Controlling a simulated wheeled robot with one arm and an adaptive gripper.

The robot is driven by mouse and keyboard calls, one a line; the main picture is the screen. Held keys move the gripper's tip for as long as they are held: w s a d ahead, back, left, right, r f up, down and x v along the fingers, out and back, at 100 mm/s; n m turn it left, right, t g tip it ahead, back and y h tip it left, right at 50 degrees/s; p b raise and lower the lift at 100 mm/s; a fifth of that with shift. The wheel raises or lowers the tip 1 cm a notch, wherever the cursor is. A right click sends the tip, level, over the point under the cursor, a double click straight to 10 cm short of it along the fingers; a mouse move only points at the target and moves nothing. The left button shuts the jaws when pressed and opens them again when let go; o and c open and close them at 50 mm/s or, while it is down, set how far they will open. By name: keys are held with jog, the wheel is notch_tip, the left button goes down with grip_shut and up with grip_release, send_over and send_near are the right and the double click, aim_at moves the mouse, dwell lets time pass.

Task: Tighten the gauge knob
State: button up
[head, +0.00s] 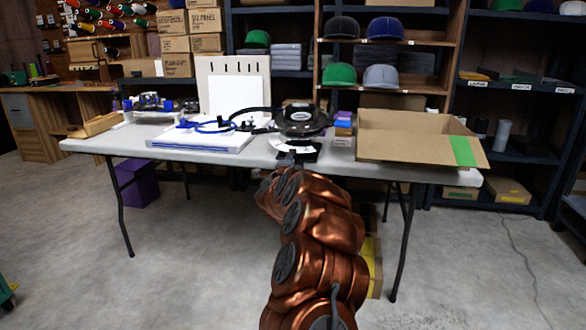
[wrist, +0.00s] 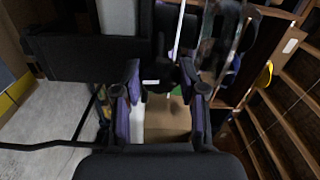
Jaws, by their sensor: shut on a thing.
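A black hooping station or gauge device (head: 302,118) with a round ring stands on the white table, right of centre in the head view. My gripper (head: 297,152) is at the table's front edge, just below this device and partly hidden by my arm. In the wrist view my gripper (wrist: 161,108) has purple-padded fingers either side of a small dark knob (wrist: 160,78), which I take for the gauge knob. The fingers are shut on it. A small white mark shows beside the knob. How far the knob is turned cannot be told.
An open cardboard box (head: 405,150) stands at the table's right, with small coloured boxes (head: 343,124) beside the device. A white stack with a blue hoop (head: 200,140) lies to the left. Shelves with caps (head: 382,76) stand behind.

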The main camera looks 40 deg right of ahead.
jog(key=shift+s+f+m+b, duration=0.1)
jog(key=shift+m+b, duration=0.25)
jog(key=shift+m, duration=0.15)
jog(key=o, duration=1.2)
jog(key=shift+c, duration=0.2)
jog(key=v, duration=1.2)
